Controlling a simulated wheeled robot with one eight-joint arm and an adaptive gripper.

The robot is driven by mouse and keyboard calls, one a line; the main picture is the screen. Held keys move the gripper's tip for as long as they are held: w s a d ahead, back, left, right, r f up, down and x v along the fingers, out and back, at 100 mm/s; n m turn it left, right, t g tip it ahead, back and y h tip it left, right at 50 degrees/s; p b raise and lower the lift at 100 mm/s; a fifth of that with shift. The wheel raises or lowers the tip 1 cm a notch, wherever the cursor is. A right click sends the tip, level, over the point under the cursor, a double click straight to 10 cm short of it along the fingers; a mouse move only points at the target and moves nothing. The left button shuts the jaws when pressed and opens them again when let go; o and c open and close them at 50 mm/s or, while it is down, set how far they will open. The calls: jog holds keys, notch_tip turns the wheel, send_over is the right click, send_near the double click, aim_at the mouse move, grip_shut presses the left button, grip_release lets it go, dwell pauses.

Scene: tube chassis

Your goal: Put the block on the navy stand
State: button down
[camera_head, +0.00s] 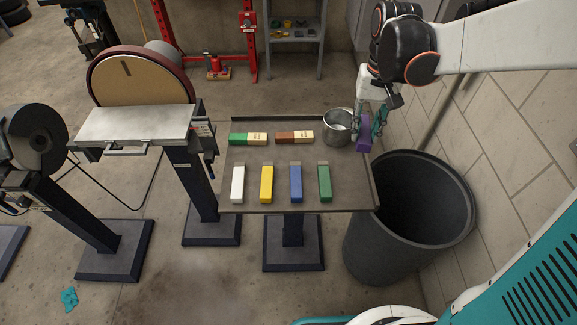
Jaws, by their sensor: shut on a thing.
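My gripper (373,128) is at the right edge of the tray-topped stand, shut on a purple block (363,147). The block hangs upright just right of the metal pot; whether it touches the tray is not clear. The stand has a brownish-grey rimmed top (260,204) on a dark navy post (293,231) with a square navy foot (293,257). It is the likely navy stand, though the sander stands have similar dark navy posts and feet. Part of the gripper's fingers is hidden.
The tray holds white (238,185), yellow (266,185), blue (296,185) and green (324,184) bars, two two-tone bars (248,139) (294,137) and a metal pot (336,127). A dark bin (400,250) stands at its right; a disc sander (135,123) is left.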

jog(key=shift+s+d+r+n+t, duration=0.1)
jog(key=shift+s+r+n+t, duration=0.25)
jog(key=shift+s+n, duration=0.45)
jog(key=shift+s, duration=0.2)
jog(key=b, duration=0.7)
send_near(350, 188)
notch_tip(350, 188, down, 5)
jog(key=shift+s+f, duration=0.1)
jog(key=shift+f, duration=0.15)
jog(key=c, duration=1.3)
grip_release()
jog(key=shift+o, duration=0.3)
